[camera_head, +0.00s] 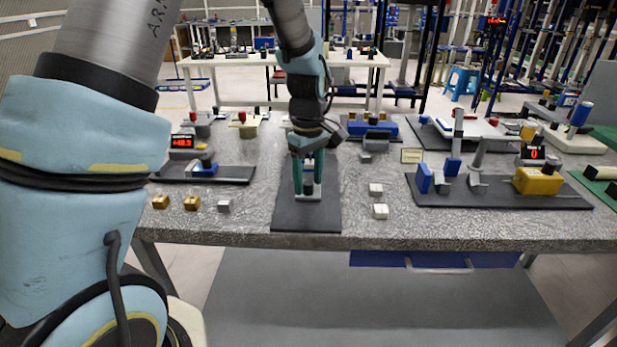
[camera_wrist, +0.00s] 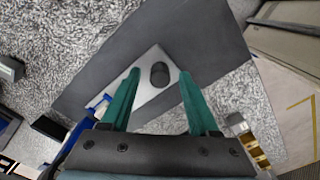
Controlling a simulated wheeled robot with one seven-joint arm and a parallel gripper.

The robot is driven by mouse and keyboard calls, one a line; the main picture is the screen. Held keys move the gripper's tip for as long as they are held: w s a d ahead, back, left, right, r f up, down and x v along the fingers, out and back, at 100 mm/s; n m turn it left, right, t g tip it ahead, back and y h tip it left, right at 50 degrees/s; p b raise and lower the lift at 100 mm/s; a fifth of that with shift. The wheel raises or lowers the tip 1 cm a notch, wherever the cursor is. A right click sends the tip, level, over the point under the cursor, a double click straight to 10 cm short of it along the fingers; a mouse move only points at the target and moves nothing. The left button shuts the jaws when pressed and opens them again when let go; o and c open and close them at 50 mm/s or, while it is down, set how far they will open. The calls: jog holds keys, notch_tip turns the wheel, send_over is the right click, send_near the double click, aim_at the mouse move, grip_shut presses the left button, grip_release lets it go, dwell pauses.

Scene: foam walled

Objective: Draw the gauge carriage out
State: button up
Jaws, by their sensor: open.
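My gripper (camera_head: 307,192) points down over a dark mat (camera_head: 306,216) at the front middle of the bench. In the wrist view its two green fingers (camera_wrist: 160,74) are apart, one on each side of a dark round knob (camera_wrist: 159,76). The knob stands on a light grey plate (camera_wrist: 152,104), which lies on the dark mat (camera_wrist: 205,35). I take this knobbed piece for the gauge carriage, though no label shows. I cannot tell whether the fingers touch the knob. A blue part (camera_wrist: 98,104) beside the plate is partly hidden by the left finger.
Small gold cubes (camera_head: 191,203) and a grey cube (camera_head: 224,206) lie left of the mat; white cubes (camera_head: 381,211) lie right. A red-digit display (camera_head: 182,141) stands at left. A fixture mat (camera_head: 500,195) with a yellow block (camera_head: 537,181) lies at right.

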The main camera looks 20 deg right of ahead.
jog(key=shift+f, duration=0.2)
grip_shut()
dwell(0.4)
dwell(1.0)
